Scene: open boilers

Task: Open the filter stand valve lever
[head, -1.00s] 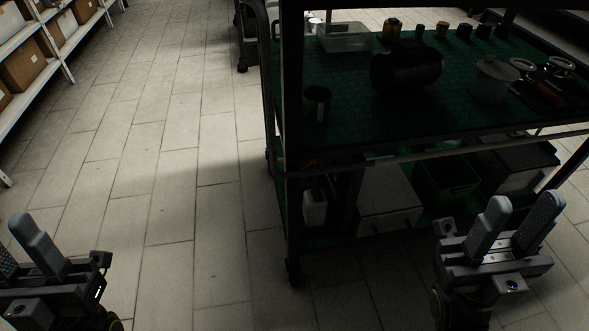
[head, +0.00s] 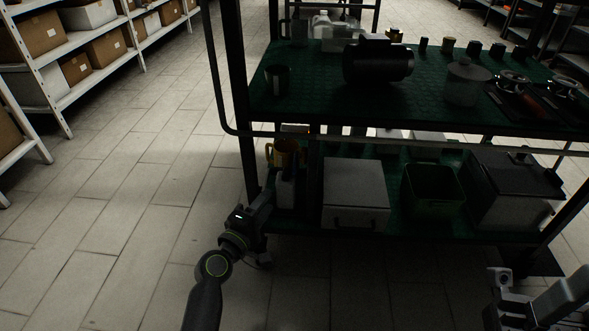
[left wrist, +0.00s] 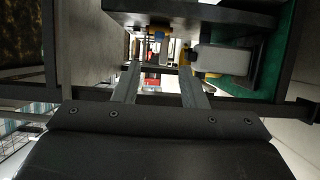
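I cannot make out a filter stand or its valve lever for certain in either view. My left gripper (head: 258,208) reaches forward to the cart's lower left corner, at lower-shelf height. In the left wrist view its two fingers (left wrist: 160,72) stand apart with nothing between them. A yellow object (head: 285,153) and a pale bottle (head: 285,190) are on the lower shelf just beyond it. A grey rounded block (left wrist: 222,60) with yellow parts beside it shows to the right of the fingers. My right gripper (head: 540,300) is cut off at the lower right.
The dark cart (head: 320,134) has green shelves. On top are a black cylinder (head: 378,62), a dark cup (head: 277,78) and a clear jar (head: 467,82). Below are a grey box (head: 355,190) and a green bin (head: 434,185). Floor at left is clear, beside white racks (head: 75,42).

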